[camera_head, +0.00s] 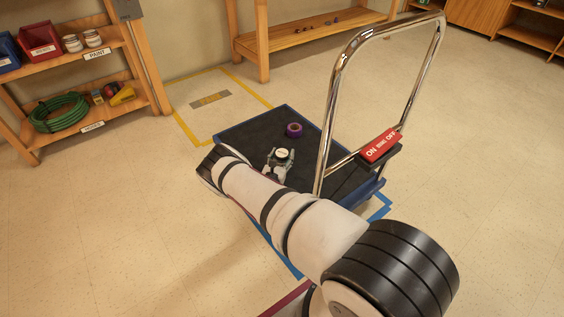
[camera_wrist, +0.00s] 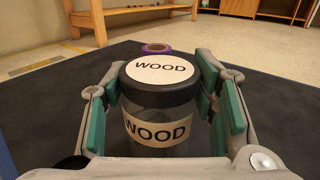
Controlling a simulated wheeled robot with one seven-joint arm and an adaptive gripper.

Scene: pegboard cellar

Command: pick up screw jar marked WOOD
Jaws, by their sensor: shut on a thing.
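The screw jar marked WOOD (camera_wrist: 160,98) stands upright in the wrist view, with a black lid and WOOD labels on its top and front. My gripper (camera_wrist: 162,105) has its green-padded fingers on either side of the jar and is shut on it. The jar's lower part is hidden by the gripper's body. In the head view, the jar's pale lid (camera_head: 282,154) shows between the fingers of my gripper (camera_head: 280,163), over the dark deck of the cart. I cannot tell whether the jar's base touches the deck.
A purple tape roll (camera_head: 294,130) lies on the cart deck (camera_head: 246,133) beyond the jar. A shelf (camera_head: 85,113) stands at the left. Floor around the cart is mostly clear.

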